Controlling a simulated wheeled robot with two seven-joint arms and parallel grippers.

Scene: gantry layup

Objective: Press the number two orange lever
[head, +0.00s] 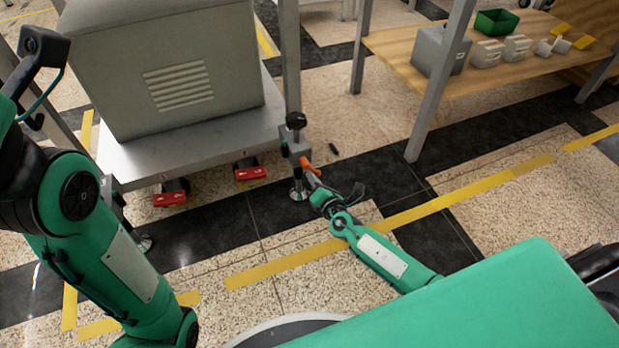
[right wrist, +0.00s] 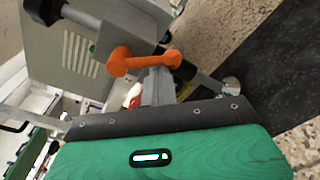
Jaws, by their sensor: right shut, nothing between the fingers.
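An orange lever (head: 309,167) sticks out from a grey clamp-like block (head: 296,147) on the corner post of the wheeled cart. It shows large in the right wrist view (right wrist: 140,61), its bar running across the picture with a round knob end. I see no number on it. My right gripper (head: 313,180) is shut and empty, close to the lever on its near side. In the right wrist view its fingers (right wrist: 157,84) lie just below the lever; I cannot tell if they touch. My left arm fills the left side; its dark end (head: 40,50) is unclear.
The cart has a metal platform (head: 210,146) bearing a large grey cabinet (head: 175,70). Red pedals (head: 170,196) sit at its casters, and a black knob (head: 296,120) tops the post. A wooden table (head: 400,50) with boxes stands back right. The floor between is mostly clear.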

